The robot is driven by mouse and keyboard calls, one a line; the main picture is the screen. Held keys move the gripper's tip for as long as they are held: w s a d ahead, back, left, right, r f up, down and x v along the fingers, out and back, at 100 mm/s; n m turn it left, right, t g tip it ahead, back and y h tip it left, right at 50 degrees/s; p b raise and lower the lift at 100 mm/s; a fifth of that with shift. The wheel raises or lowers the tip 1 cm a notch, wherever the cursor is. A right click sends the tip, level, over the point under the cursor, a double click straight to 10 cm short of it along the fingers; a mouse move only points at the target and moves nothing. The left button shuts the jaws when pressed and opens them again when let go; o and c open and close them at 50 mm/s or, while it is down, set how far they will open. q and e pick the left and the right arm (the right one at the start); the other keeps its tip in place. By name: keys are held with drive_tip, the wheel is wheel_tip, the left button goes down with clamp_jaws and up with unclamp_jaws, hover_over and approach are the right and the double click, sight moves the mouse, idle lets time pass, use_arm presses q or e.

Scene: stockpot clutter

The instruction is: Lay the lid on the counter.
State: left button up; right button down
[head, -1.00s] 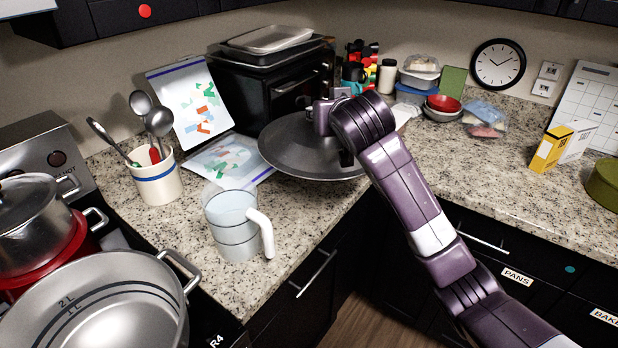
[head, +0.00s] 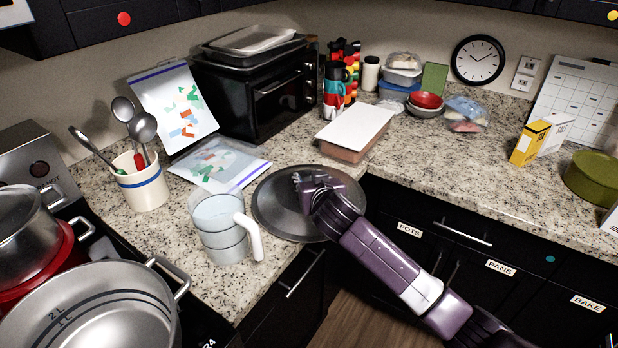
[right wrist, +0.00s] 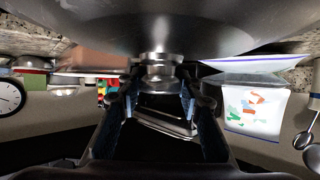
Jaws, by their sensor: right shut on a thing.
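The lid (head: 272,210) is a wide dark grey disc over the counter corner, right of the measuring jug. Its right front part reaches past the counter (head: 450,165) edge in the picture. I cannot tell if it touches the counter or hangs just above it. In the right wrist view my right gripper (right wrist: 155,100) is shut on the metal knob (right wrist: 160,70) of the lid, whose surface (right wrist: 160,30) fills the top. My left gripper is out of view.
A measuring jug (head: 222,228) stands close to the lid's left edge. A printed bag (head: 218,165) lies behind it, and a white-topped box (head: 356,128) stands behind right. A utensil crock (head: 140,185) and large pot (head: 95,315) are at left. The right counter has free room.

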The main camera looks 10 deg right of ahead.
drive_tip(key=c, duration=1.4)
unclamp_jaws()
drive_tip(key=shift+o, duration=0.2)
drive_tip(key=b+v, duration=0.1)
drive_tip(key=v, duration=1.1)
drive_tip(key=shift+s, duration=0.1)
drive_tip(key=shift+f, duration=0.1)
